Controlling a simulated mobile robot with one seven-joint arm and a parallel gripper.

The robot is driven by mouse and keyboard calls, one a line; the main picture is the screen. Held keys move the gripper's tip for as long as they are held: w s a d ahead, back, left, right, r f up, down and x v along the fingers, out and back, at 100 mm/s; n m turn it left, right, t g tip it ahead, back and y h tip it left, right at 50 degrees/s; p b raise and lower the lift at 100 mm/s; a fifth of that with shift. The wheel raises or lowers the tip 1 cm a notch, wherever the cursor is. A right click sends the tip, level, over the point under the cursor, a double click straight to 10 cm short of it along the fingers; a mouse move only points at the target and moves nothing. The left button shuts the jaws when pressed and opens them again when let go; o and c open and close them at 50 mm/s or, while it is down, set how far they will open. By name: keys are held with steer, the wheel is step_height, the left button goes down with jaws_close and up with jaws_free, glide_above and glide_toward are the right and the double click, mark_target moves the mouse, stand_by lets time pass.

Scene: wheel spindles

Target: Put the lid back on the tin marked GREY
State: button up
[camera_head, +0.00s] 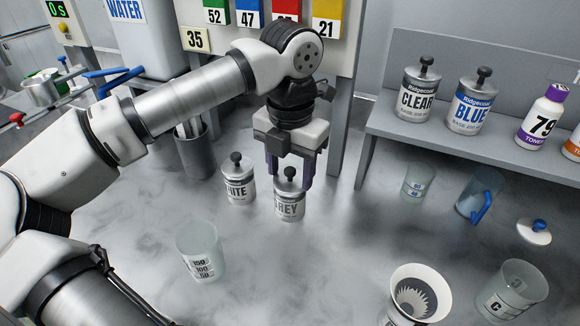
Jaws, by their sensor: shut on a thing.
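The grey-silver tin marked GREY (290,208) stands upright on the marbled worktop near the middle of the view. A silver lid with a black knob (290,173) is at its top. My gripper (289,184) points down over this tin, with one purple finger on each side of the lid. It is shut on the lid. I cannot tell from this view whether the lid is fully seated on the rim.
A tin marked WHITE (239,188) stands close on the left, and a beaker (200,252) in front. CLEAR (417,95) and BLUE (471,105) tins stand on the right shelf. A white lid with a blue knob (534,231) lies at right.

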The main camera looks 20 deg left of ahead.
steer(key=o, duration=1.5)
steer(key=shift+r, duration=0.15)
steer(key=shift+r+p, duration=2.1)
steer(key=shift+r, duration=1.3)
jaws_close()
